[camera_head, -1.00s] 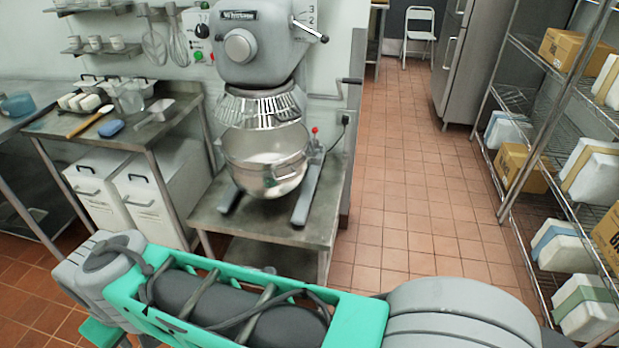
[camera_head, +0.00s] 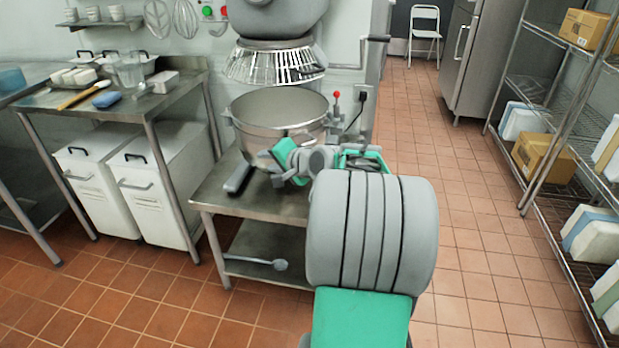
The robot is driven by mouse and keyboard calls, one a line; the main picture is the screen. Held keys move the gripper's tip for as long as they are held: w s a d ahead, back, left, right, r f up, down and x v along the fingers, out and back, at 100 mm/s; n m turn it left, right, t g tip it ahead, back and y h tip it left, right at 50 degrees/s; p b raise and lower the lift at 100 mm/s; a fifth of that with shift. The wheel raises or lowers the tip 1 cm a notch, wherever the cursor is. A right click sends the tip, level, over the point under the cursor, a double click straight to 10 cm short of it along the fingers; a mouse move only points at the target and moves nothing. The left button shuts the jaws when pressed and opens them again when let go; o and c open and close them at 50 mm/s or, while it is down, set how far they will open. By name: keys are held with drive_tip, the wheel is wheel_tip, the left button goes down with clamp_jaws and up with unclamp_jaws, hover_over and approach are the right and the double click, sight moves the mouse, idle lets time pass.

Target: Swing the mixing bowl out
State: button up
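The steel mixing bowl (camera_head: 252,139) stands upright at the mixer on the steel table, its wide opening showing below and in front of the wire guard (camera_head: 262,66). The mixer head (camera_head: 275,20) is above and cut off by the top edge. My gripper (camera_head: 283,165) is at the bowl's front lower side, close to or touching it. Its fingertips are small and partly hidden by my wrist, so whether they are closed on the bowl's handle cannot be told. My arm covers the bowl's lower right part.
The mixer's table (camera_head: 228,196) has a lower shelf with a long utensil (camera_head: 258,262). White bins (camera_head: 150,190) stand under the left worktable (camera_head: 170,102). A wire rack (camera_head: 545,110) with boxes lines the right. A red-knobbed lever (camera_head: 336,104) is right of the bowl. The tiled aisle is clear.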

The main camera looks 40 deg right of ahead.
sight(307, 145)
drive_tip(key=s+d+f+m+t+h+b, duration=0.1)
drive_tip(key=s+d+m+t+b, duration=0.15)
drive_tip(key=d, duration=0.45)
drive_tip(key=s+d+f+m+t+h+b, duration=0.1)
drive_tip(key=d+m+h, duration=0.15)
drive_tip(key=d, duration=0.45)
drive_tip(key=shift+m+y, duration=0.35)
drive_tip(key=shift+m, duration=0.05)
drive_tip(key=x, duration=0.6)
drive_tip(key=shift+w+d, duration=0.1)
drive_tip(key=shift+w, duration=0.65)
clamp_jaws()
drive_tip(key=shift+d, duration=0.1)
